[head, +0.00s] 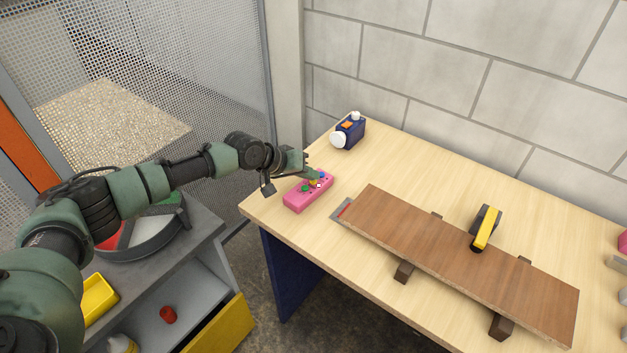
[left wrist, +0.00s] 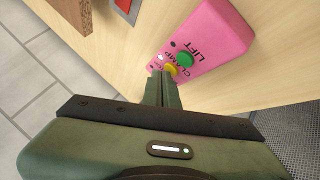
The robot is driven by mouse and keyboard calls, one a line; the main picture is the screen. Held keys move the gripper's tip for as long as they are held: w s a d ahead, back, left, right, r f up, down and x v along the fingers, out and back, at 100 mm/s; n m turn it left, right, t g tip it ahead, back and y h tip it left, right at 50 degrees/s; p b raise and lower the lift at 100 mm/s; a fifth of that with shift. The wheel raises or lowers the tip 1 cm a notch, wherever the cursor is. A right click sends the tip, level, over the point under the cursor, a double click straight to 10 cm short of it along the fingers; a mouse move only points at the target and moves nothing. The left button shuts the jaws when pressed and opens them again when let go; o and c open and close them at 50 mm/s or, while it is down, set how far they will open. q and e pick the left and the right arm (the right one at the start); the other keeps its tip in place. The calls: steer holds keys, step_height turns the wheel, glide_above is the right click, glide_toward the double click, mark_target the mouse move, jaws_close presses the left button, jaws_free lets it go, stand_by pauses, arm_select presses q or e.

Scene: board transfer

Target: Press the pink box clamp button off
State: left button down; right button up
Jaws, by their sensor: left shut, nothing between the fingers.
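The pink box (head: 307,192) lies on the wooden table near its left corner. It carries several coloured buttons. In the left wrist view the pink box (left wrist: 215,32) shows the words LIFT and CLAMP, with a green button (left wrist: 184,59) by LIFT and a yellow button (left wrist: 171,70) by CLAMP. My left gripper (head: 314,176) is shut and empty, over the box's button face. In the left wrist view its fingertips (left wrist: 161,76) are right beside the yellow button; I cannot tell whether they touch it. My right gripper is not in view.
A brown board (head: 450,255) rests on dark wooden blocks on the table (head: 400,150), with a yellow and black tool (head: 486,229) on it. A blue device (head: 349,131) stands behind the box. A grey cart (head: 200,265) is at left.

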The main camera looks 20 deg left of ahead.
mark_target(310, 183)
arm_select(q)
steer(key=shift+r+p, duration=0.85)
steer(key=shift+p, duration=0.05)
step_height(310, 183, up, 6)
steer(key=p, duration=0.5)
steer(key=shift+p, duration=0.3)
